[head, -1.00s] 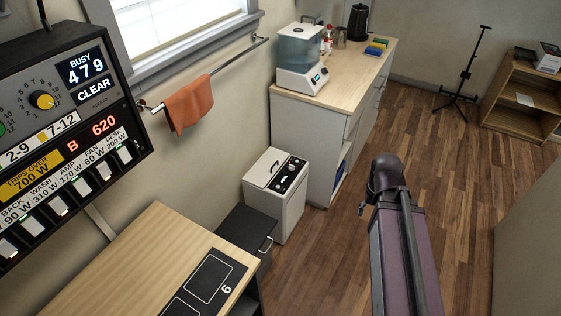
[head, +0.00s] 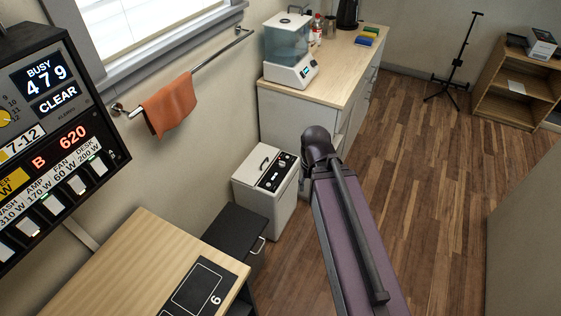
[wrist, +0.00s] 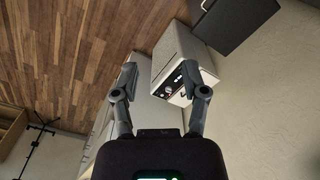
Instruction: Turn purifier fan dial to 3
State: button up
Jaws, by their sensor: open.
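A white floor unit (head: 261,207) with a black dial panel (head: 279,171) and a top handle stands against the wall, left of my arm; I take it to be the purifier. Its small knobs and light marks show, but their labels and settings are too small to read. In the wrist view the unit (wrist: 175,48) is ahead of my gripper (wrist: 160,78), between and beyond the fingers. Its panel (wrist: 172,87) is partly behind the right finger. My gripper is open and empty, with no contact visible.
A dark drawer cabinet (head: 233,232) and a wooden desk (head: 126,258) stand left of the unit. Behind is a counter (head: 335,88) with a water-tank appliance (head: 290,50). A display rack (head: 60,140) fills the left. Wooden floor (head: 440,200) on the right is open.

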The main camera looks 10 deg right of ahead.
jog(key=shift+a, duration=0.3)
jog(key=o, duration=0.4)
jog(key=shift+w+a, duration=0.1)
jog(key=shift+w, duration=0.05)
jog(key=shift+c, duration=0.2)
jog(key=n+t+y+b, duration=0.1)
jog(key=n+y+b, duration=0.3)
jog(key=n+b, duration=1.85)
send_near(283, 162)
notch_tip(283, 162, up, 3)
jog(key=d+m+b, duration=0.2)
jog(key=m+b, duration=0.3)
jog(key=shift+r+n, duration=0.1)
jog(key=shift+n, duration=0.15)
jog(key=b+x, duration=1.2)
jog(key=x, duration=0.1)
jog(key=shift+a+f+b, duration=0.25)
jog(key=shift+a+b, duration=0.05)
jog(key=shift+a, duration=0.05)
